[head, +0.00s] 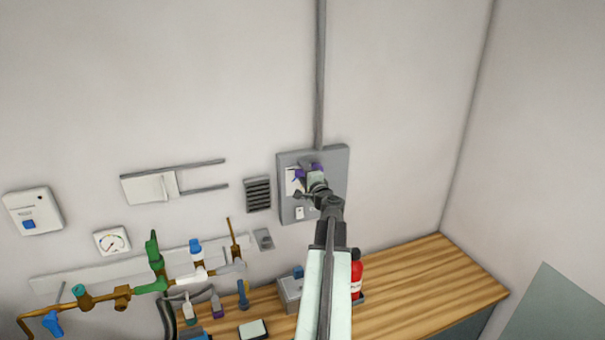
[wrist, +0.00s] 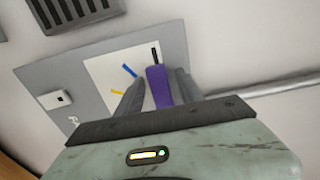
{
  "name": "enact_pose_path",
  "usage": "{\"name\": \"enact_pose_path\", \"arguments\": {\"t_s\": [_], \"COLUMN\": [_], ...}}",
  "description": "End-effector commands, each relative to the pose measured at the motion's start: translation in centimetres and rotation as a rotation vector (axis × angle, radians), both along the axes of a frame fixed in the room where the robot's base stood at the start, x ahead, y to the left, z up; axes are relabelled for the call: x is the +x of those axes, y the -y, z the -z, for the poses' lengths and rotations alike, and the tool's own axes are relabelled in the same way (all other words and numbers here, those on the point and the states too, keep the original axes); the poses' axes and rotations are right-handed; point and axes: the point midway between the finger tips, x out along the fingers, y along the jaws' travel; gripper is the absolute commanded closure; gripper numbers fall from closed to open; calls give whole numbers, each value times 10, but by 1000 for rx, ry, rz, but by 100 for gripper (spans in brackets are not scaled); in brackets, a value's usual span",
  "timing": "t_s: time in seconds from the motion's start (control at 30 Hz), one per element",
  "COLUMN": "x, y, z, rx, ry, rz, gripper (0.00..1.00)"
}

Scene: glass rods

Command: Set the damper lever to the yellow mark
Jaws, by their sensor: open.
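The purple damper lever (wrist: 158,88) stands on a white plate (wrist: 105,72) on the grey wall panel (wrist: 170,42). Its tip points at the black mark (wrist: 155,54). The blue mark (wrist: 129,70) and the yellow mark (wrist: 118,92) lie to the left of the lever in the wrist view. My gripper (wrist: 159,77) is open, with one finger on each side of the lever. I cannot tell whether either finger touches it. In the head view my gripper (head: 309,170) is at the panel (head: 339,168) and partly covers the plate and lever.
A vent grille (head: 258,194) is left of the panel, and a conduit (head: 320,75) runs up from it. Below are a wooden worktop (head: 430,275), a red extinguisher (head: 356,276) and a grey box (head: 289,292). Pipes with valves (head: 155,262) fill the lower left.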

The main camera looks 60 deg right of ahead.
Motion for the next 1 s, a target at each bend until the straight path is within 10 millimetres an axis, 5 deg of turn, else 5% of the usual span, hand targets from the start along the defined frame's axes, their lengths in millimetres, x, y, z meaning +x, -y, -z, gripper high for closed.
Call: {"name": "enact_pose_path", "arguments": {"t_s": [0.03,0.2,1.0], "x": [0,0,1], "y": [0,-1,-2], "z": [0,0,0], "rx": [0,0,0], "ry": [0,0,0], "rz": [-1,-1,-3], "gripper": [55,100,100]}}
